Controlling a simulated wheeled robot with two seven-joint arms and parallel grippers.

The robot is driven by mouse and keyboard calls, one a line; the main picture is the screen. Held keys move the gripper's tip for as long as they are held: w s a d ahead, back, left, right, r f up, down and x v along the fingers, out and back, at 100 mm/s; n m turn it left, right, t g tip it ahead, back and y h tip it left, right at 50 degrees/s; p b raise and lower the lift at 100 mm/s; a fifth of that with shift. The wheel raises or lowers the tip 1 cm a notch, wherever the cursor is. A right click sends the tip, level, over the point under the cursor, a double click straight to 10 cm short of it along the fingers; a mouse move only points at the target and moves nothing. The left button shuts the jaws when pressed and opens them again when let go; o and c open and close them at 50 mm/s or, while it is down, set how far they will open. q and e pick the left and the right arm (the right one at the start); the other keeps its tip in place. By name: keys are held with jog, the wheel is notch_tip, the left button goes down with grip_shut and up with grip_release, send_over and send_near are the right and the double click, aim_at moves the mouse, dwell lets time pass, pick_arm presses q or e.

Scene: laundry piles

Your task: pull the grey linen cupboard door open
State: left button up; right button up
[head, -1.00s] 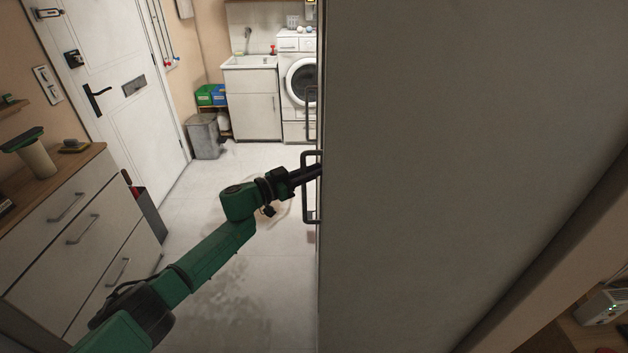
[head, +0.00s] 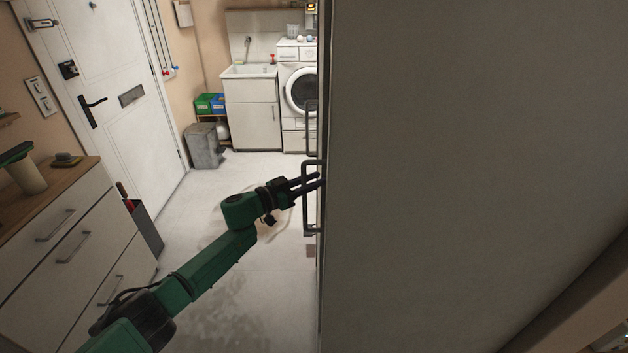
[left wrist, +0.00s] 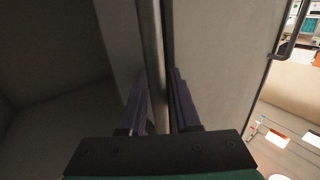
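The grey linen cupboard door (head: 470,160) shows as a large flat grey panel filling the right of the head view. A dark bar handle (head: 305,210) stands out from its left edge. My left gripper (head: 307,184) is at this handle, with its two fingers visibly apart. In the left wrist view, the fingers (left wrist: 158,105) stand on either side of a long upright bar (left wrist: 150,50); I cannot tell whether they touch it. How far the door stands open is not clear. My right gripper is not in view.
A second bar handle (head: 311,115) lies just beyond the first. A drawer chest (head: 70,240) stands at the left, with a white door (head: 125,120) behind it. A sink cabinet (head: 252,115), washing machine (head: 298,90) and grey bin (head: 203,147) are at the back. The floor between is clear.

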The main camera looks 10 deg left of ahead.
pick_arm(q)
jog(key=b+v, duration=0.3)
jog(key=v, duration=1.1)
jog(key=shift+s+a, duration=0.2)
jog(key=shift+s, duration=0.05)
jog(key=shift+f, duration=0.1)
